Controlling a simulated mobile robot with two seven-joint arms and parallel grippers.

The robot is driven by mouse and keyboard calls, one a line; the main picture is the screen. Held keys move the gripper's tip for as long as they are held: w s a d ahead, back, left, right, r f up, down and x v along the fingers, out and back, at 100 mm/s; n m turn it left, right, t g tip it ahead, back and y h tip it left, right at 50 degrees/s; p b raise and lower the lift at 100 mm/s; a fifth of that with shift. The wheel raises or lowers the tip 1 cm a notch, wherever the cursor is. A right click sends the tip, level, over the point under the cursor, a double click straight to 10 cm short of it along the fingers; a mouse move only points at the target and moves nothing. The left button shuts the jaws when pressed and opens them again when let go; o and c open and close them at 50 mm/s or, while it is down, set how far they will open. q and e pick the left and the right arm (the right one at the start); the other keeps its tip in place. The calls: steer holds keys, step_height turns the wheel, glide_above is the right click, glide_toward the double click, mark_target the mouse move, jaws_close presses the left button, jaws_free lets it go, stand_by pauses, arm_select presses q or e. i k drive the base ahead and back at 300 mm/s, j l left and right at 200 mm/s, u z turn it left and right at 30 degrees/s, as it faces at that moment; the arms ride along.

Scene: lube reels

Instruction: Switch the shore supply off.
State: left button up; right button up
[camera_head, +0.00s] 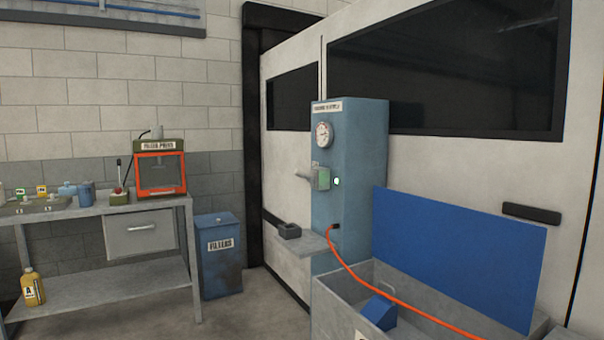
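The shore supply is a tall blue cabinet (350,170) against the white vehicle-like wall, with a small label at its top. A round gauge (323,135) sits on its upper left face. An orange cable (345,258) is plugged into a dark socket (335,227) lower down. Neither of my grippers is in view.
An open grey chest (345,296) with a blue lid (455,250) stands in front at right. A blue bin (219,262) and workbench (95,209) stand left.

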mark_target(297, 172)
steer(key=i+j+z, duration=0.5)
steer(key=i+j, duration=0.2)
steer(key=i, duration=0.35)
steer(key=i+j+z, duration=0.45)
steer(key=i+j, duration=0.45)
steer(key=j, duration=0.2)
